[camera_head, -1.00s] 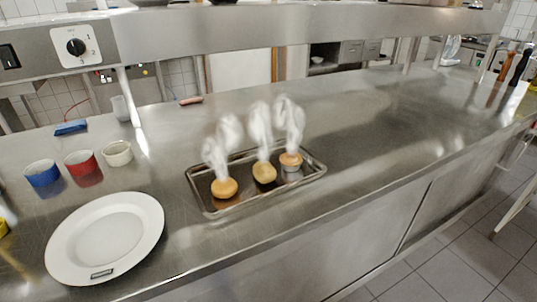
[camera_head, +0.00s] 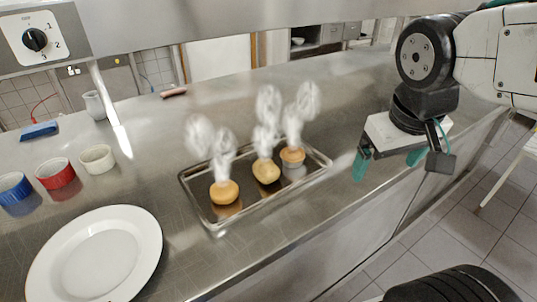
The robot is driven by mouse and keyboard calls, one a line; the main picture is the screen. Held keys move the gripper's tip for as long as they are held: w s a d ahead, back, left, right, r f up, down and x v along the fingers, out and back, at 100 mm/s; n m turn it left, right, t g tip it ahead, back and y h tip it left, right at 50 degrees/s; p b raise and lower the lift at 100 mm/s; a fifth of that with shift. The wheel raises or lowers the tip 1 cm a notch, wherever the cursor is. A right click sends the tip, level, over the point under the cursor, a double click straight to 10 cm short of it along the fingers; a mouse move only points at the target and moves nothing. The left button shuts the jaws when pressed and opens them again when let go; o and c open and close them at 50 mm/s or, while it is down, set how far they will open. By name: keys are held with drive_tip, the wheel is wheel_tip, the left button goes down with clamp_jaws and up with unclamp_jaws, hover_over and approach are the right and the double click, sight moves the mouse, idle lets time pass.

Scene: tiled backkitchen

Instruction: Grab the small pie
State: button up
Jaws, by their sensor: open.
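Three small baked items with steam rising from them sit on a metal tray (camera_head: 207,219) on the steel counter. The left one (camera_head: 224,192) is a round golden bun. The middle one (camera_head: 266,171) is a pale golden bun. The right one, which looks like the small pie (camera_head: 292,155), has a golden top above a paler or metallic base. My gripper (camera_head: 388,163) is open and empty, with teal fingertips. It is to the right of the tray, apart from the pie, near the counter's front edge.
A white plate (camera_head: 95,258) lies at the front left. Blue (camera_head: 14,187), red (camera_head: 56,173) and white (camera_head: 97,159) ramekins stand behind it. A steel shelf (camera_head: 250,30) overhangs the back. The counter behind the tray is mostly clear.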

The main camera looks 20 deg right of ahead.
drive_tip(key=w+d+n+t+h, duration=0.1)
drive_tip(key=w+d+n+t, duration=0.25)
drive_tip(key=w, duration=0.85)
drive_tip(key=w+d+n+t, duration=0.2)
drive_tip(key=w+d+t, duration=0.25)
drive_tip(key=w, duration=0.75)
drive_tip(key=n+g+y, duration=0.5)
drive_tip(key=n+y, duration=0.3)
drive_tip(key=y, duration=0.5)
approach(299, 153)
drive_tip(key=shift+w+a+f+m, duration=0.25)
drive_tip(key=shift+w+a+f, duration=0.5)
drive_tip(key=shift+a, duration=0.05)
drive_tip(key=shift+a+f, duration=0.2)
drive_tip(key=shift+a, duration=0.1)
drive_tip(key=x, duration=0.7)
drive_tip(key=shift+a+r, duration=0.15)
drive_tip(key=shift+c, duration=0.3)
